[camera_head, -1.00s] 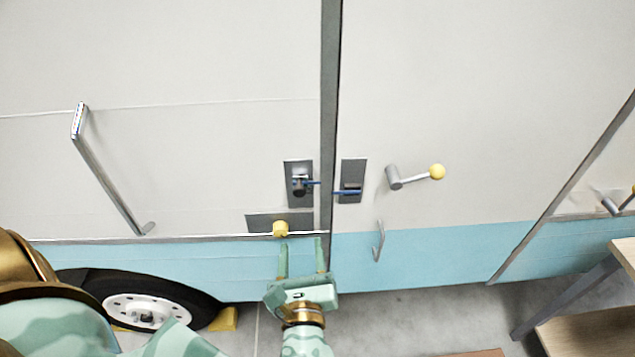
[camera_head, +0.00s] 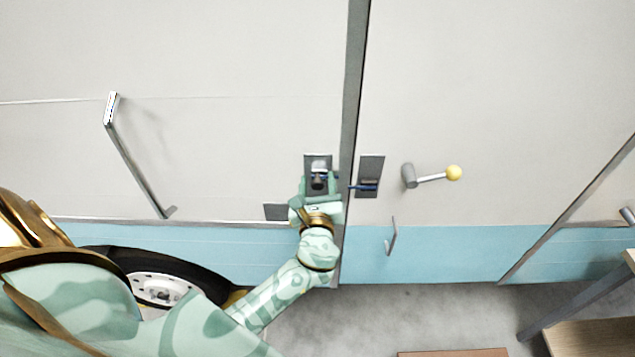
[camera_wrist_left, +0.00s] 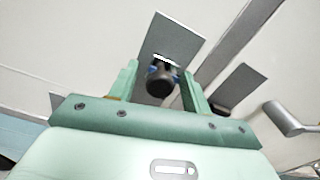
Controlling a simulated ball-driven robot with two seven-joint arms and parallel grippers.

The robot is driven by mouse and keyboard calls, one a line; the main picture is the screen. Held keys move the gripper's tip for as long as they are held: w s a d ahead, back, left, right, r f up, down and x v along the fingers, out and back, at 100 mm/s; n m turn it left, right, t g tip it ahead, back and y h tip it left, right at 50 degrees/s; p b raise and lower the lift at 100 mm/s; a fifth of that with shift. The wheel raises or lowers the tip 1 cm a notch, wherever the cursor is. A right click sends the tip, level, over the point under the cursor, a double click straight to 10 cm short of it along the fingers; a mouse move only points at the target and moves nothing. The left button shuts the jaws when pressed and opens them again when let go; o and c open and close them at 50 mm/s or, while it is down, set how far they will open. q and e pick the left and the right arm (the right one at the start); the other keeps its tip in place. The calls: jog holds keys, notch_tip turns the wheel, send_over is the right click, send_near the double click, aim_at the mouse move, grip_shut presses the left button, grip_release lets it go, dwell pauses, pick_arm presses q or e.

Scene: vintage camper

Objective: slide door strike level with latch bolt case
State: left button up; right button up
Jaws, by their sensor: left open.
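The door strike, a dark knob with blue marks on a grey plate (camera_head: 318,160), is on the camper wall left of the dark vertical door seam. In the left wrist view its dark knob (camera_wrist_left: 160,80) lies between my fingers. The latch bolt case (camera_head: 369,177) is a grey plate with a blue mark on the door just right of the seam. My left gripper (camera_head: 318,182) is open, its fingers either side of the knob; contact cannot be told. It also shows in the left wrist view (camera_wrist_left: 160,85). The gripper partly hides the strike. My right gripper is out of view.
A crank handle with a yellow ball (camera_head: 453,172) and a small hook handle (camera_head: 392,237) are on the door to the right. A long grab bar (camera_head: 135,160) is on the left. A wooden-topped bench (camera_head: 590,338) stands at lower right.

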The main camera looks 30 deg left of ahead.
aim_at(317, 194)
pick_arm(q)
jog(key=shift+d, duration=0.1)
grip_shut()
notch_tip(317, 194, down, 3)
jog(key=b, duration=0.2)
jog(key=shift+f+b, duration=0.15)
jog(key=shift+b, duration=0.2)
jog(key=shift+c, duration=0.9)
grip_release()
jog(key=shift+o, duration=0.9)
jog(key=shift+s+a, duration=0.1)
jog(key=shift+a, duration=0.1)
jog(key=shift+d, duration=0.15)
